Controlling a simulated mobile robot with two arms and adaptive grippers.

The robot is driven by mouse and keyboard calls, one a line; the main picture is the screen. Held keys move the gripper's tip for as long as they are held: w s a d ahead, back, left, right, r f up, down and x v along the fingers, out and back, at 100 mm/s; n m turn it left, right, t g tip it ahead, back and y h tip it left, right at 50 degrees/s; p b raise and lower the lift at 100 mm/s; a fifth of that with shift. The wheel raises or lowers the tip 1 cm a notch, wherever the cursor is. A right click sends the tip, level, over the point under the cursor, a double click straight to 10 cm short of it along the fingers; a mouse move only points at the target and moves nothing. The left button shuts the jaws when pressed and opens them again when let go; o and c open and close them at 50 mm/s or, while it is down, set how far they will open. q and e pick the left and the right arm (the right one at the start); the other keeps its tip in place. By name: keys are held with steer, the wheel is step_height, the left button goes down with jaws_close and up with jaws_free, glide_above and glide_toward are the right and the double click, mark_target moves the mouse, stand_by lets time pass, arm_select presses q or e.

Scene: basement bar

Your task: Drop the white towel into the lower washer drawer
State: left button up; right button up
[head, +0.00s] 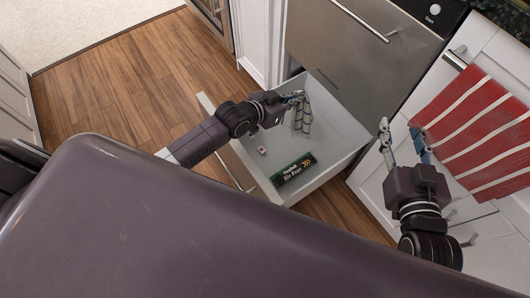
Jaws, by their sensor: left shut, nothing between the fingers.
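A drawer (350,147) with a pale interior is pulled out low, under a steel appliance front. My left gripper (300,95) reaches over it from the left and is shut with nothing held. Just below its fingertips, a pale grey, elongated item (302,117) shows over the drawer's interior; I cannot tell whether it is the white towel. No other white towel is plainly visible. My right gripper (402,138) is open and empty to the right of the drawer, in front of the white cabinet.
A dark green box of bin bags (293,170) and a small red-and-white item (262,150) lie in the drawer. A red cloth with white stripes (480,125) hangs at the right, close to my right gripper. Bare wood floor (125,85) lies left.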

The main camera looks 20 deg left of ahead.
arm_select(q)
steer(key=o, duration=0.5)
steer(key=shift+o, duration=0.5)
steer(key=o, duration=1.3)
steer(key=shift+c, duration=0.2)
